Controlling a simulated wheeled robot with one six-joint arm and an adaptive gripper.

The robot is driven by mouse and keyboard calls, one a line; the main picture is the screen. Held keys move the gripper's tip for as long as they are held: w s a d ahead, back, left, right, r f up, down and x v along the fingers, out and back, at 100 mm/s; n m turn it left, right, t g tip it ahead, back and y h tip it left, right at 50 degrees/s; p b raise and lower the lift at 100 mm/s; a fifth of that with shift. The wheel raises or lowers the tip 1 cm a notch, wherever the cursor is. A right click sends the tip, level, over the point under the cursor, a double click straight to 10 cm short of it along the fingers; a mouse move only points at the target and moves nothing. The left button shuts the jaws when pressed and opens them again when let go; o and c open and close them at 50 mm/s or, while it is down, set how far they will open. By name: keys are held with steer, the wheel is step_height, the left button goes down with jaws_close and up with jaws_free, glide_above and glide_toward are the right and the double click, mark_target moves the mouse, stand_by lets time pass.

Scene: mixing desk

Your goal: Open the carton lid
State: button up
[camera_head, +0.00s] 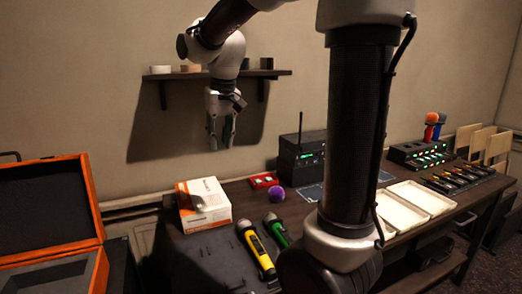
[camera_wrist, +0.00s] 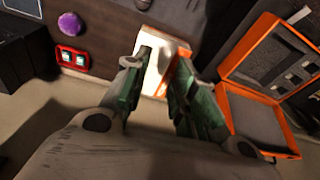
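The carton (camera_head: 203,203) is a white and orange box on the left part of the desk, and its lid looks closed in the head view. In the wrist view the carton (camera_wrist: 158,66) shows between and beyond my fingers, partly hidden by them. My gripper (camera_head: 221,143) hangs above the desk, higher than the carton and a little to its right in the head view. Its green-padded fingers (camera_wrist: 154,75) are apart with nothing between them. My gripper does not touch the carton.
An open orange case (camera_head: 92,205) stands left of the desk. Yellow (camera_head: 258,250) and green (camera_head: 276,230) microphones, a purple ball (camera_head: 276,194) and a red item (camera_head: 264,181) lie near the carton. A black receiver with antenna (camera_head: 300,157) and white trays (camera_head: 420,197) are further right. A wall shelf (camera_head: 222,74) is behind my arm.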

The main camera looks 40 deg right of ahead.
steer(key=s+d+t, duration=0.1)
steer(key=s+d, duration=0.2)
steer(key=s, duration=1.2)
steer(key=shift+d+r+n, duration=0.15)
steer(key=shift+d+n, duration=0.15)
steer(key=shift+n, duration=0.1)
steer(key=shift+w, duration=0.1)
